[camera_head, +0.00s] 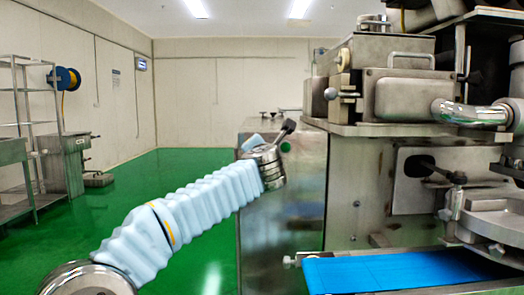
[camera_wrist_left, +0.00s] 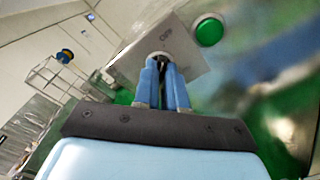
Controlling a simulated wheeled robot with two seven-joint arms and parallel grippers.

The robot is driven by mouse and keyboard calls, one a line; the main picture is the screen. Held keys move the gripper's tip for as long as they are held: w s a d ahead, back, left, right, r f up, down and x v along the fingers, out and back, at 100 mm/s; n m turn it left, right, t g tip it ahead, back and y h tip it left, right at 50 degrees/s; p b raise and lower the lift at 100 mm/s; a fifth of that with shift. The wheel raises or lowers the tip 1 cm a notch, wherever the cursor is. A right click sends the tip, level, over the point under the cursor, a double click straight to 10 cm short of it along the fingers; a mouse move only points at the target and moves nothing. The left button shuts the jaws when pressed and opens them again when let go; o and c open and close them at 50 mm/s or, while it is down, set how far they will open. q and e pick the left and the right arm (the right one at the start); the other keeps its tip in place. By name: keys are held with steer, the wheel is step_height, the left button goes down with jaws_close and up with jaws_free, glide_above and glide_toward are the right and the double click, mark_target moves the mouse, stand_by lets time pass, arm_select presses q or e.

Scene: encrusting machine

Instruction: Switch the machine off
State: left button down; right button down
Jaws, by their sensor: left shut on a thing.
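The machine's steel side (camera_head: 283,205) stands in the middle of the head view, with a green round button (camera_head: 286,147) on it. In the left wrist view a pale switch plate marked OFF (camera_wrist_left: 187,52) carries a knob (camera_wrist_left: 159,58), and the green button (camera_wrist_left: 208,30) is beside it. My left gripper (camera_wrist_left: 162,70) has its blue fingers close together around the knob, shut on it. In the head view my left gripper (camera_head: 286,131) is small and dark at the machine's upper left side, and the knob is not clear there. My right gripper is not in view.
A blue conveyor belt (camera_head: 400,270) lies at lower right, below the machine's steel housings (camera_head: 400,95). Metal shelving (camera_head: 22,150) stands at the far left.

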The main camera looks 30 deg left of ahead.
arm_select(q)
steer(key=shift+f, duration=0.15)
steer(key=c, duration=1.2)
jaws_free()
steer(key=b+v, duration=0.2)
steer(key=v, duration=1.1)
steer(key=shift+s, duration=0.35)
steer(key=shift+d, duration=0.15)
